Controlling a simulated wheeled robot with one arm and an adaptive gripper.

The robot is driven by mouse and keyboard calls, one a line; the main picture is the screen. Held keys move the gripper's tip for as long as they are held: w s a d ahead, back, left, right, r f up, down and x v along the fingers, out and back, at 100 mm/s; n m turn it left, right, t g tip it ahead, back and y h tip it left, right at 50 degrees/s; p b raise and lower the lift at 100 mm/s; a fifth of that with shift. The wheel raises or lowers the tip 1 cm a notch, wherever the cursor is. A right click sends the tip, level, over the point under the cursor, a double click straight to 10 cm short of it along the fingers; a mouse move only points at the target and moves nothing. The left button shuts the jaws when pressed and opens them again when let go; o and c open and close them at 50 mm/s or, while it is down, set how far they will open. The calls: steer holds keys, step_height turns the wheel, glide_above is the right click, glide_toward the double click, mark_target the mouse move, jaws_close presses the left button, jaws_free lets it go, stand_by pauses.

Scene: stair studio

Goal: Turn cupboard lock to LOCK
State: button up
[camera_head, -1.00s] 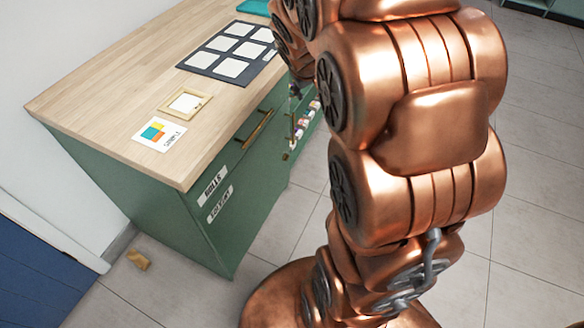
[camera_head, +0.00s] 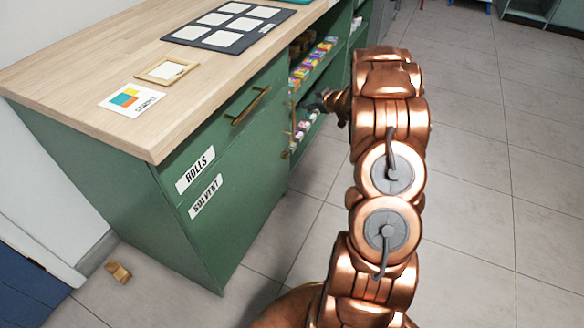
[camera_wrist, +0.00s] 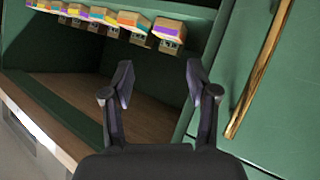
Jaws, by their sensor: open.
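The green cupboard (camera_head: 235,215) stands under a wooden worktop. Its front carries labels reading ROLLS and SOLVENT, and a brass bar handle (camera_head: 250,105). A small brass fitting (camera_head: 284,155) sits low at the far edge of this front; it is too small to tell whether it is the lock, and no LOCK marking is readable. My gripper (camera_wrist: 160,78) is open and empty in the wrist view, facing open shelving with a long brass handle (camera_wrist: 262,65) to its right on a green panel. In the head view it is small and dark beside the shelves.
Open shelves (camera_head: 318,68) hold several small coloured boxes (camera_wrist: 168,32). A picture frame (camera_head: 167,70), a sample card (camera_head: 131,99) and a dark board with pale squares (camera_head: 188,38) lie on the worktop (camera_head: 70,75). The tiled floor (camera_head: 470,200) at right is clear.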

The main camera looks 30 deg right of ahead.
step_height(320, 180, down, 14)
steer(key=s+a+n+t+y+b, duration=0.1)
steer(key=s+a+t+y+b, duration=0.15)
steer(key=y+b, duration=0.3)
steer(key=n+y+b, duration=0.1)
steer(key=y+b, duration=0.3)
steer(key=b, duration=0.1)
glide_toward(285, 156)
steer(key=b+x, duration=0.2)
steer(key=x, duration=0.5)
steer(key=shift+w+d+f+b, duration=0.2)
steer(key=shift+f+b, duration=0.1)
steer(key=shift+c, duration=0.4)
jaws_close()
